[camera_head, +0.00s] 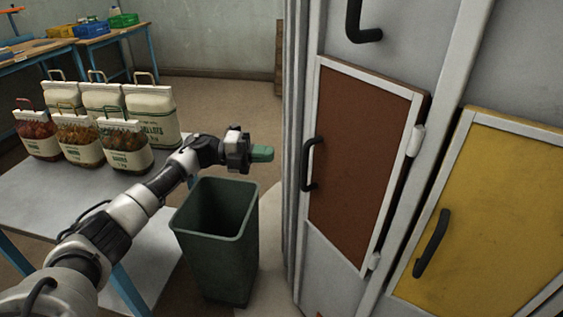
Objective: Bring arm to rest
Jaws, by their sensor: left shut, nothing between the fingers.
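My left arm (130,209) reaches in from the lower left across the grey table. Its gripper (262,154), with green fingertips, is shut and empty. It hangs in the air above and behind the dark green bin (216,243), close to the left side of the cabinet. My right gripper does not show.
A grey cabinet with a brown door (358,160) and a yellow door (485,215) fills the right. Workbenches with crates (92,29) stand at back left.

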